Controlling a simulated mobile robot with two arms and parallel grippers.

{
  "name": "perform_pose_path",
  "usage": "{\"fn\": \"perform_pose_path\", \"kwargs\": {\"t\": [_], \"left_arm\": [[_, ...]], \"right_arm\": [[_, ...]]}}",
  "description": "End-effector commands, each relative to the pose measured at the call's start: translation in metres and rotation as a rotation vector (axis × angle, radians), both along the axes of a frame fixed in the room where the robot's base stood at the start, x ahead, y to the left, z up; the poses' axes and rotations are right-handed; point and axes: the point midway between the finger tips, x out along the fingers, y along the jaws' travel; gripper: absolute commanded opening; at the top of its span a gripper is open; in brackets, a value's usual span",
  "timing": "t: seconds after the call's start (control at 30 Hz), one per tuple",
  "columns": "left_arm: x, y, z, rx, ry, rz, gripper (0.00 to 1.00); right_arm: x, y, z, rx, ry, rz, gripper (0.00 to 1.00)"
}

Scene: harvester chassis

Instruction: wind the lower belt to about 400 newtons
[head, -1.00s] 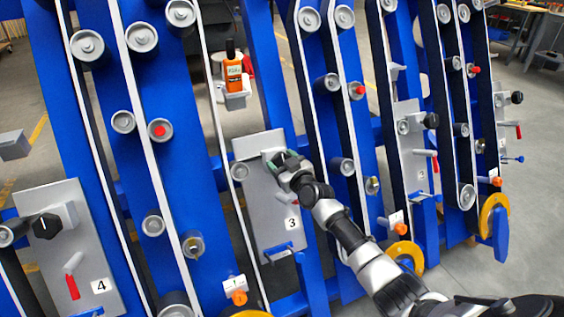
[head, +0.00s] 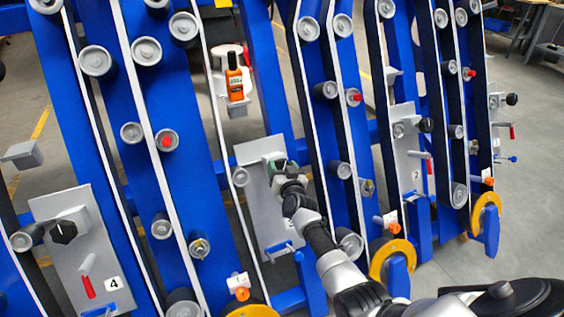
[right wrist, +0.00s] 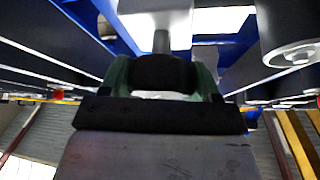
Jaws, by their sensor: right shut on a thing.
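My right gripper (head: 282,170) is at a knob on the grey tensioner plate (head: 262,220). In the right wrist view its green fingers (right wrist: 164,75) are shut around the black knob (right wrist: 164,72), with a grey shaft behind it. A belt (head: 218,130) with a white edge runs down left of the plate, past a small grey roller (head: 241,177). I cannot tell which belt is the lower one. An orange handheld device (head: 235,82) stands on a grey bracket; its reading is too small. My left gripper is not in view.
Plate 4 (head: 80,235) with its black knob (head: 63,231) is at the lower left. Another knob plate (head: 409,150) is to the right. Blue uprights, rollers and yellow wheels (head: 392,259) crowd around my right arm. Open floor (head: 530,210) lies at the far right.

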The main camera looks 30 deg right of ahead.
Motion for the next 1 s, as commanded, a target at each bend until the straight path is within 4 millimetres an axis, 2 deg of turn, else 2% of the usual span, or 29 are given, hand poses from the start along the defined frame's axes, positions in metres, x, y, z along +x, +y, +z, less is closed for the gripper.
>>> {"fn": "perform_pose_path", "kwargs": {"t": [0.03, 0.23, 0.6, 1.0], "left_arm": [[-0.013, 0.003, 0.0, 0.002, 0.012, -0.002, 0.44], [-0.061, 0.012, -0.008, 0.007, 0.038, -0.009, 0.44], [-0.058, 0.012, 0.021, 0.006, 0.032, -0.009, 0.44], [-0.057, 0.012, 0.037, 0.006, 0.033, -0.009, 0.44]], "right_arm": [[0.0, 0.001, 0.002, 0.03, 0.002, -0.015, 0.38], [0.0, 0.001, 0.003, 0.135, -0.005, -0.076, 0.38], [0.0, 0.001, 0.003, 0.371, -0.018, -0.213, 0.38], [0.0, 0.0, 0.0, 0.542, -0.028, -0.312, 0.38]]}}
